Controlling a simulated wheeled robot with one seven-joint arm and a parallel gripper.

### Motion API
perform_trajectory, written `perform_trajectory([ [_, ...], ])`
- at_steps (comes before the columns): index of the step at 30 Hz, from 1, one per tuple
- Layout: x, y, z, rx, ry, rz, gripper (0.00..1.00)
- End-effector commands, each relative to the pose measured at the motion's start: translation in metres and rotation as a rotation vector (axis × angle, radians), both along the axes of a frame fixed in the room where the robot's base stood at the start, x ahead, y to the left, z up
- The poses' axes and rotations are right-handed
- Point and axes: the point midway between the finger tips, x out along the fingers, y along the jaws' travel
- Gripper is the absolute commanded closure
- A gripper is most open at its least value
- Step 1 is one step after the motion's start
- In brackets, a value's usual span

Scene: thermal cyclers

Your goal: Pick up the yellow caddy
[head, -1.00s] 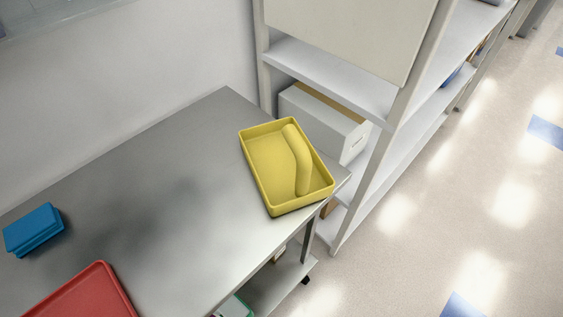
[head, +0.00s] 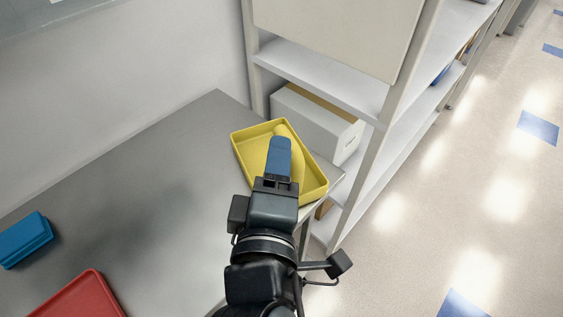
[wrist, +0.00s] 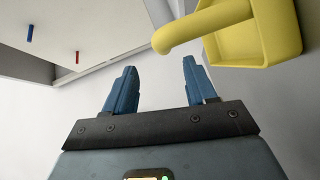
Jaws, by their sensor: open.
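The yellow caddy (head: 251,154) is a shallow tray with a raised curved handle, standing at the far right corner of the grey table (head: 150,170). In the head view my gripper (head: 280,142) overlaps the caddy and hides much of its handle. In the wrist view the caddy (wrist: 268,30) is at the upper right, its handle end pointing left. My gripper (wrist: 158,78) shows two blue fingers spread apart with nothing between them. The handle lies beyond and to the right of the fingertips, apart from them.
A red tray (head: 78,298) and a blue box (head: 25,240) are on the table's left part. A white shelf unit (head: 320,75) with a white box (head: 315,120) stands just behind the caddy. Open floor lies to the right.

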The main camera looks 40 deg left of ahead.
Motion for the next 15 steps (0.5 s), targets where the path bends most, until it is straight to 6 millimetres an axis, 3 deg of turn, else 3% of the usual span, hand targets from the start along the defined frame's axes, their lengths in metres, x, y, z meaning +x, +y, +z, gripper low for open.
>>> perform_trajectory([
  [15, 0.052, 0.029, -0.011, 0.003, 0.002, 0.001, 0.44],
])
